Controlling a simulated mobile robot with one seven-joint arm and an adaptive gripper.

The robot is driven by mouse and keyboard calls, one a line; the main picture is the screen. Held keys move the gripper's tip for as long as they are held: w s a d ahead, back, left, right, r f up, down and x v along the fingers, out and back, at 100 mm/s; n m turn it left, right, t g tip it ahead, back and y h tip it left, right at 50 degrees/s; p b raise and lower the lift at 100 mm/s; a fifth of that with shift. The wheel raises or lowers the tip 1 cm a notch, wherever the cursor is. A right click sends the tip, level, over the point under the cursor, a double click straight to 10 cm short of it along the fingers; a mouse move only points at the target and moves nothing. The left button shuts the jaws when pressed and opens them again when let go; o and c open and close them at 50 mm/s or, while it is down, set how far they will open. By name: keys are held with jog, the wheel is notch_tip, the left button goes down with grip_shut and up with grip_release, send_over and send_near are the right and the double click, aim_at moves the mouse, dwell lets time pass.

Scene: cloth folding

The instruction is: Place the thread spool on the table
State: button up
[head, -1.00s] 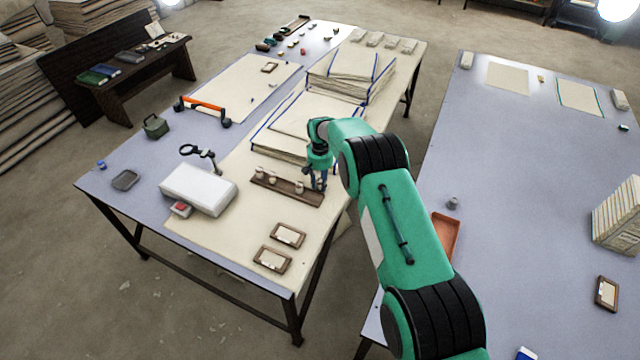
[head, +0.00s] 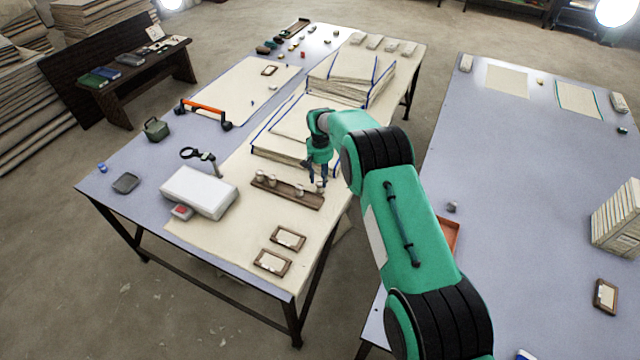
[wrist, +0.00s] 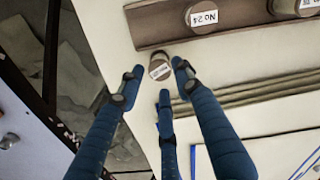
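A small pale thread spool with a white label on its top (wrist: 160,70) stands beside the wooden rack (wrist: 160,28), close to its edge, on the pale sheet covering the table. In the head view the spool (head: 320,185) is just beyond the rack's right end. My gripper (wrist: 160,80) has its blue fingers spread around the spool, with gaps visible between fingers and spool. In the head view my gripper (head: 317,181) is above the table at the rack's right end. Part of the spool is hidden by the fingers there.
Several labelled spools stand on the rack, one marked No 24 (wrist: 203,17). A white box (head: 198,190) is left of the rack, and two framed cards (head: 288,238) lie in front. The table edge is close on the right.

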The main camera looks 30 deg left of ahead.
aim_at(320, 184)
notch_tip(320, 184, up, 7)
jog(key=shift+p, duration=0.35)
dwell(0.6)
